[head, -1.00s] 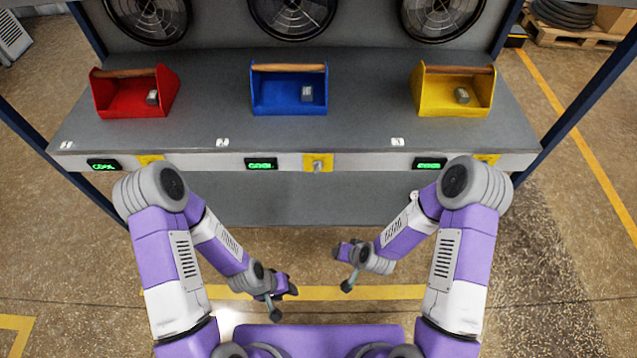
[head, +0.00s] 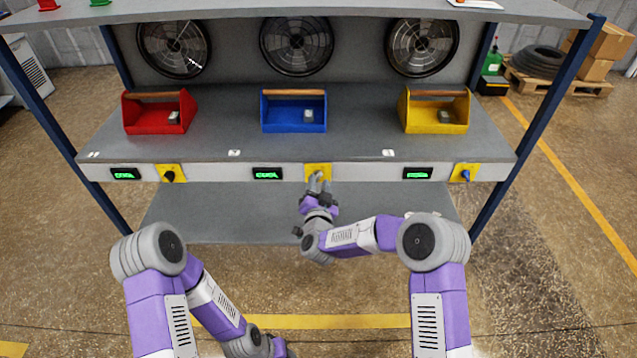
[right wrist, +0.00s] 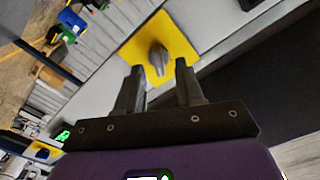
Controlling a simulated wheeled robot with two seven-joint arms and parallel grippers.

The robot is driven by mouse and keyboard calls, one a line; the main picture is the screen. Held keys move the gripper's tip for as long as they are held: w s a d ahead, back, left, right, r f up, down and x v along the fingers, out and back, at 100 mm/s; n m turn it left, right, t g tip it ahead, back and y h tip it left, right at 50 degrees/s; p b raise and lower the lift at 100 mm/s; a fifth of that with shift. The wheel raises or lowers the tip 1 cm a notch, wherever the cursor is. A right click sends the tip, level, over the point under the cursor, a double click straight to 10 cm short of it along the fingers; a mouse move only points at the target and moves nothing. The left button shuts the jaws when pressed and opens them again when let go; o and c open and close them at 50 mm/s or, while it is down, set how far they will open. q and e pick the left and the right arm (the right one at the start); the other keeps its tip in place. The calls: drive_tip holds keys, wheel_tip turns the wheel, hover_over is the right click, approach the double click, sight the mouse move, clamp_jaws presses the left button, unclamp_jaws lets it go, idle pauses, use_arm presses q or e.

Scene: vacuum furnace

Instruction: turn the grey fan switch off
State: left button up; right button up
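The grey fan switch is a grey knob on a yellow plate (head: 318,168) in the middle of the bench's front rail. In the right wrist view the grey knob (right wrist: 158,59) stands just beyond the fingertips, between their lines. My right gripper (head: 318,180) is at the middle plate, and in the head view its fingers partly cover the knob. In the right wrist view (right wrist: 160,70) its two fingers are apart with nothing between them. I cannot tell whether they touch the knob. My left arm is low at the left, and its gripper is cut off by the bottom edge.
A black knob (head: 169,176) and a blue knob (head: 466,175) sit on yellow plates to either side. Green displays (head: 267,173) lie along the rail. Red (head: 140,118), blue (head: 270,116) and yellow (head: 413,118) toolboxes stand on the bench below three fans (head: 297,45).

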drive_tip(key=shift+w, duration=1.1)
clamp_jaws()
